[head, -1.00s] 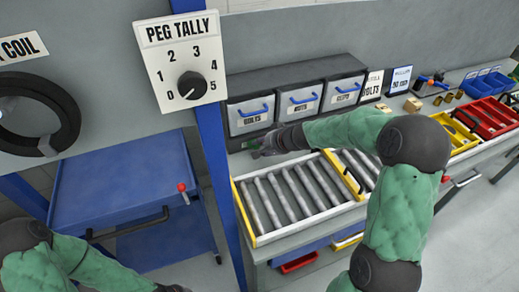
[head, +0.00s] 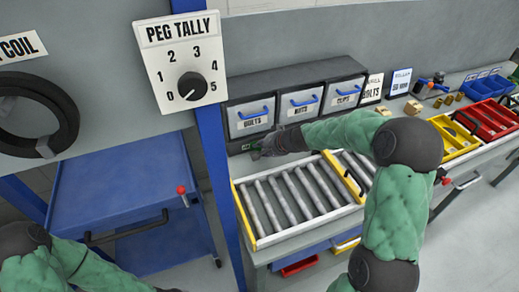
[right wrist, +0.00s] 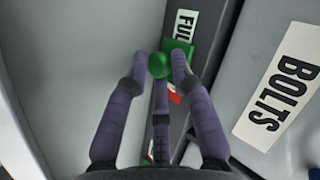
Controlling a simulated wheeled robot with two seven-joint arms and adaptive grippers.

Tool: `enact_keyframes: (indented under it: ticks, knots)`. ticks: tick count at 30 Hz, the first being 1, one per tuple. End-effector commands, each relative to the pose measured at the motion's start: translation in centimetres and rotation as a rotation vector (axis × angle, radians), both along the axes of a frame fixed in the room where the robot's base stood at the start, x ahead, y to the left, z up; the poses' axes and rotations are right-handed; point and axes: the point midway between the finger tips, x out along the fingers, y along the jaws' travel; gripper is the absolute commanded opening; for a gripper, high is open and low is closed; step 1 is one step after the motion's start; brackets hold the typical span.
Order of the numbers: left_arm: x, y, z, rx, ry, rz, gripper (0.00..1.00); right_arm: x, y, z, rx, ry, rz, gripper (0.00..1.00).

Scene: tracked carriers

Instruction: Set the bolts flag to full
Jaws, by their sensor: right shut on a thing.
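The bolts flag is a small slider on the dark strip below the bolts bin (head: 250,118). In the right wrist view its round green knob (right wrist: 160,65) lies between the fingertips of my right gripper (right wrist: 158,72). A green patch (right wrist: 178,50) shows beside the knob, close to the FULL label (right wrist: 185,28), and a bit of red (right wrist: 174,96) shows lower down. In the head view my right gripper (head: 258,153) is shut on the knob and hides most of the flag.
Nuts (head: 300,105) and a third bin (head: 344,97) stand right of the bolts bin. A roller tray (head: 252,232) lies on the bench in front of my right gripper. A blue post (head: 211,145) and the peg tally board (head: 146,48) stand to the left.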

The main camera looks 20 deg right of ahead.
Motion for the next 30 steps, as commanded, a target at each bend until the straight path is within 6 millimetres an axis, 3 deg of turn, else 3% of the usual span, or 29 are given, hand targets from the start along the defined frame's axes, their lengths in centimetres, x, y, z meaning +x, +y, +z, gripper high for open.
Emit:
enact_keyframes:
  ticks: [4,12,13,14,30]
  knots:
    - [0.0,0.0,-0.4,0.000,0.000,0.000,0.00,-0.3,-2.1,-0.4,-0.001,0.005,-0.003,0.00]
    - [0.0,0.0,-0.3,0.000,0.000,0.000,0.00,-0.4,-2.3,-0.4,-0.001,0.007,-0.001,0.00]
    - [0.0,0.0,-0.3,0.000,0.000,0.000,0.00,-0.4,-2.3,-0.4,-0.001,0.007,-0.003,0.33]
    - [0.0,0.0,-0.3,0.000,0.000,0.000,0.00,-0.4,-2.3,-0.4,-0.001,0.007,-0.003,0.35]
    - [0.0,0.0,-0.3,0.000,0.000,0.000,0.00,-0.5,-2.4,0.2,-0.002,0.001,-0.001,0.35]
